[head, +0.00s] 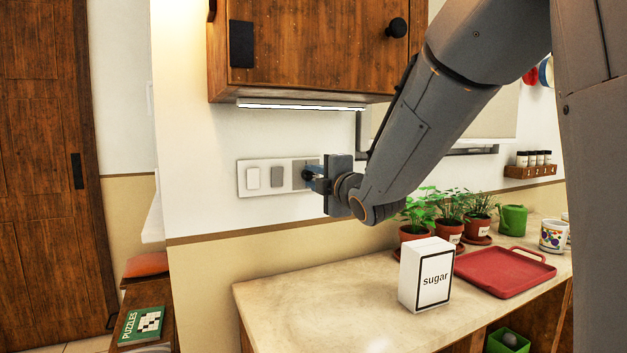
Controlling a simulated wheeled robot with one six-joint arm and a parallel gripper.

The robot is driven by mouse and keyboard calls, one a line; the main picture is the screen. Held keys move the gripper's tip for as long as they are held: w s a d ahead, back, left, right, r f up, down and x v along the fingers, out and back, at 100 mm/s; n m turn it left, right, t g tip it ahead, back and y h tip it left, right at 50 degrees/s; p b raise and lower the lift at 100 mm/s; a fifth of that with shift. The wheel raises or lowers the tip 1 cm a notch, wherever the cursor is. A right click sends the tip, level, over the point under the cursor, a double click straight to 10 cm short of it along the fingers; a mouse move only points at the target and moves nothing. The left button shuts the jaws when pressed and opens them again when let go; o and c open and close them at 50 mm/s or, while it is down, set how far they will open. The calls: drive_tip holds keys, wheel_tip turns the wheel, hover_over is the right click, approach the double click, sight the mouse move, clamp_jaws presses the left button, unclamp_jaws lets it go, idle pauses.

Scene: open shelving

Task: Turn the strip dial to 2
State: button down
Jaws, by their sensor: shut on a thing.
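A wall plate (242,180) is on the white wall below the wooden cabinet. It carries a white rocker switch (253,178), a grey rocker switch (278,178) and a grey dial section at its right end. The strip dial (307,174) is a dark knob there, mostly hidden by my gripper. My gripper (312,178) reaches in from the right and is shut on the dial. The dial's numbers and pointer cannot be read from here. The strip light (300,106) under the cabinet looks bright white.
A wooden cabinet (310,45) hangs just above the plate. Below is a counter (290,300) with a sugar box (425,275), several potted plants (448,215), a red tray (505,270) and a green watering can (512,220). The counter's left part is clear.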

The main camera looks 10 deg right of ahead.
drive_tip(key=c, duration=1.5)
unclamp_jaws()
drive_tip(key=shift+s, duration=0.15)
drive_tip(key=v, duration=0.7)
drive_tip(key=shift+s+d, duration=0.1)
drive_tip(key=shift+s, duration=0.15)
